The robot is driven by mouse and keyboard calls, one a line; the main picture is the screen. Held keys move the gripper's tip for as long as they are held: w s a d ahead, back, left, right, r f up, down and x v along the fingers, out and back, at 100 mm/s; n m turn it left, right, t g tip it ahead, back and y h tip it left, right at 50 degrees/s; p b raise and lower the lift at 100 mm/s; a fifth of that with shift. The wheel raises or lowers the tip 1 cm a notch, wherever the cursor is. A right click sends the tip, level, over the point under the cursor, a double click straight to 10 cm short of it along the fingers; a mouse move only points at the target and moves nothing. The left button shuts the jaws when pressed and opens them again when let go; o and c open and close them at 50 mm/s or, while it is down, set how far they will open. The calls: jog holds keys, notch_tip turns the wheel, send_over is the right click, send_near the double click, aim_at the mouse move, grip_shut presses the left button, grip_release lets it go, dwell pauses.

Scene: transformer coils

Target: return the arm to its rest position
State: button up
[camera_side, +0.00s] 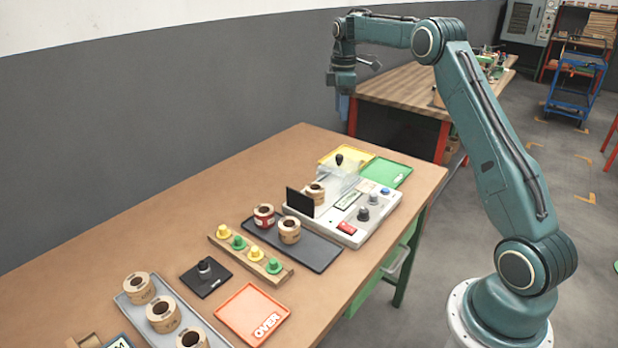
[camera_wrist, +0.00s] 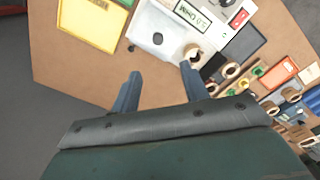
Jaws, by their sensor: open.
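My gripper (camera_side: 343,95) is raised high above the far end of the brown table (camera_side: 160,235) in the side view, with my arm reaching out from the right. In the wrist view its two blue fingers (camera_wrist: 160,88) stand wide apart with nothing between them. The gripper touches nothing. Below it lie the grey tester unit (camera_side: 378,212) and the yellow tray (camera_side: 345,157), which also shows at the upper left of the wrist view (camera_wrist: 90,22). One coil (camera_side: 315,192) sits on the tester by an upright black plate.
Two coils (camera_side: 289,230) stand on a dark mat. A rack with yellow and green pegs (camera_side: 250,255), an orange "OVER" tray (camera_side: 252,313) and a grey tray with several coils (camera_side: 163,315) lie nearer. A green tray (camera_side: 386,172) is at the back. The table's left side is clear.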

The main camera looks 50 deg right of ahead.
jog(key=s+a+r+m+t, duration=0.1)
jog(key=s+a+r+m, duration=0.1)
jog(key=s+a+r, duration=0.6)
jog(key=s+a+r+m+t, duration=0.2)
jog(key=s+a+r, duration=0.3)
jog(key=a, duration=0.5)
jog(key=s+a+f+m+t, duration=0.1)
jog(key=s+a+f, duration=0.1)
jog(key=s, duration=0.5)
jog(key=s+a+f+m, duration=0.2)
jog(key=s+a, duration=0.2)
jog(key=s, duration=0.3)
jog(key=s+a+f+m+t, duration=0.1)
jog(key=s+a+f, duration=0.2)
jog(key=s, duration=0.4)
jog(key=shift+a+m+t, duration=0.3)
jog(key=shift+a+m, duration=0.1)
jog(key=shift+a, duration=0.05)
